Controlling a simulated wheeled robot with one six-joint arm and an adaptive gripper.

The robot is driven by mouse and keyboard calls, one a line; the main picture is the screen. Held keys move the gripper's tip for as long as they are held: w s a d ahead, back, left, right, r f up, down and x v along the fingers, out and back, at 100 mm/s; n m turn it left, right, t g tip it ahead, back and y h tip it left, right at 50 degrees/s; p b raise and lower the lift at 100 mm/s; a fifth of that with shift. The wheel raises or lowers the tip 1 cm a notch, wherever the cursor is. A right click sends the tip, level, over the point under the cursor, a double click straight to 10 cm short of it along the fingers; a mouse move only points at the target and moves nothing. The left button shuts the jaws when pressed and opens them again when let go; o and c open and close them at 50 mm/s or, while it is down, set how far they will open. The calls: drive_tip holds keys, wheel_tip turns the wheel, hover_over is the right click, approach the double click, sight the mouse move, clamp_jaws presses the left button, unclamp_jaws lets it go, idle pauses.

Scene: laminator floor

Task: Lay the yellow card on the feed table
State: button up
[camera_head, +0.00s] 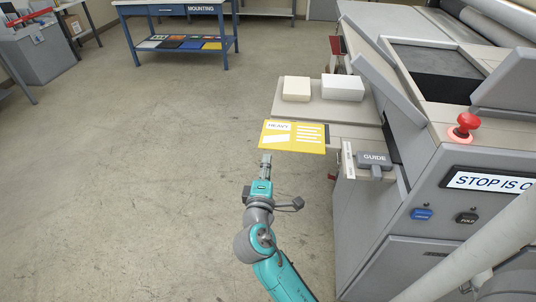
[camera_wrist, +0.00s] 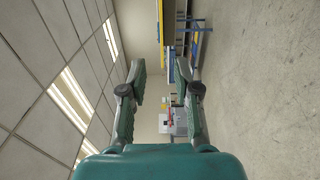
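The yellow card (camera_head: 292,137), marked "HEAVY", lies flat at the near end of the feed table (camera_head: 340,109), beside the laminator. Its left part reaches out past the table's left edge. My gripper (camera_head: 266,157) is just in front of the card's near left edge in the head view. In the wrist view my gripper (camera_wrist: 160,78) has its two fingers spread, with nothing between them. The card shows there edge-on as a thin yellow strip (camera_wrist: 160,18) at the top, apart from the fingers. I cannot tell whether all of its underside touches the table.
Two pale stacks, cream (camera_head: 297,88) and white (camera_head: 343,87), stand on the table behind the card. A grey guide block (camera_head: 374,160) and a red stop button (camera_head: 465,123) are on the laminator. A blue mounting bench (camera_head: 182,43) stands behind.

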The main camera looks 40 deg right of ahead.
drive_tip(key=shift+v, duration=2.6)
drive_tip(key=s+a+f+t+y, duration=0.2)
drive_tip(key=s+a+f+y, duration=0.75)
drive_tip(key=s+f, duration=0.4)
drive_tip(key=s+a+r+m+y, duration=0.1)
drive_tip(key=s+r+m, duration=0.1)
drive_tip(key=s, duration=0.4)
drive_tip(key=s+a+r+m+y, duration=0.1)
drive_tip(key=s+a+m+y, duration=0.1)
drive_tip(key=s, duration=0.4)
drive_tip(key=s+a+r+m+t+y, duration=0.1)
drive_tip(key=s+a+r+m, duration=0.1)
drive_tip(key=s+m, duration=0.2)
drive_tip(key=v, duration=0.2)
drive_tip(key=shift+s, duration=0.4)
drive_tip(key=shift+w+d, duration=0.1)
drive_tip(key=shift+w, duration=0.05)
